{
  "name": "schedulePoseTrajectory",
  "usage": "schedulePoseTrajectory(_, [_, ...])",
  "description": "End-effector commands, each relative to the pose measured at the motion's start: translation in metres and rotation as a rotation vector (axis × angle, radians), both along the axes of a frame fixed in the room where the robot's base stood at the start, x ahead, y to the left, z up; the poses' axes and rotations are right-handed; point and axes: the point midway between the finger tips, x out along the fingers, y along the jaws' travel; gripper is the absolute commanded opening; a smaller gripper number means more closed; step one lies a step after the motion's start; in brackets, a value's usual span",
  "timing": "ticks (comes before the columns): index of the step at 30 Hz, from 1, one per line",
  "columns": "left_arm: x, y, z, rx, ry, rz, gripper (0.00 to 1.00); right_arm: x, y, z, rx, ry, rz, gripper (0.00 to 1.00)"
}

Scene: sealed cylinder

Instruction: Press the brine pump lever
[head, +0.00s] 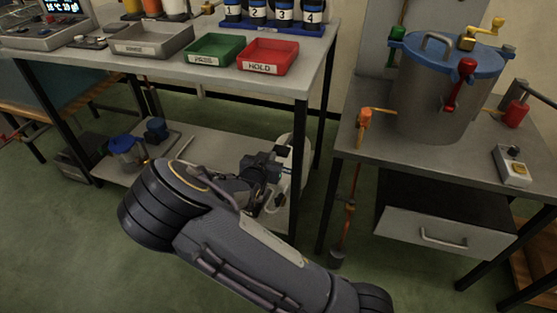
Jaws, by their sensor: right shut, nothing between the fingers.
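A small red pump-like body (516,113) stands at the right end of the right-hand bench, with a dark lever (538,95) running from its top toward the picture's right edge. No label shows, so I cannot tell for certain that this is the brine pump. A large grey cylinder (432,100) with a blue lid and a red-handled clamp stands to its left. My right gripper (268,166) is shut and empty, low in front of the left bench and well left of the pump. My left gripper is not in view.
The left bench (315,62) carries grey, green and red trays (268,58) and numbered bottles. Its lower shelf (205,140) is close behind my right arm. An orange-handled valve (364,118) sits at the right bench's left edge. A drawer (440,232) hangs below.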

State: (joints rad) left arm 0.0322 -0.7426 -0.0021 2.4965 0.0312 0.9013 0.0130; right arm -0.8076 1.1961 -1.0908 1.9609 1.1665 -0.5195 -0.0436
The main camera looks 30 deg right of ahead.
Motion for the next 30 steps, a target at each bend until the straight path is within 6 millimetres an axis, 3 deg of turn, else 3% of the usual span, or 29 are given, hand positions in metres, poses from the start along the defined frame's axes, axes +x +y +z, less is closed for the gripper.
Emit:
schedulePoseTrajectory(3, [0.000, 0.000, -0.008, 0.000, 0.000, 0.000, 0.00, 0.005, 0.002, 0.002, -0.061, -0.033, 0.003, 0.00])
schedulePoseTrajectory(17, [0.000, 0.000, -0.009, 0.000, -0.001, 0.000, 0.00, 0.008, -0.001, 0.003, -0.073, -0.041, 0.001, 0.00])
schedulePoseTrajectory(23, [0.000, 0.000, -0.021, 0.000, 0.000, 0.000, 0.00, 0.023, -0.020, -0.006, -0.074, -0.042, -0.002, 0.00])
schedulePoseTrajectory(30, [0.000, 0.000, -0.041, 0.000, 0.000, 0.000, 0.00, 0.056, -0.059, -0.019, -0.073, -0.042, -0.001, 0.00])
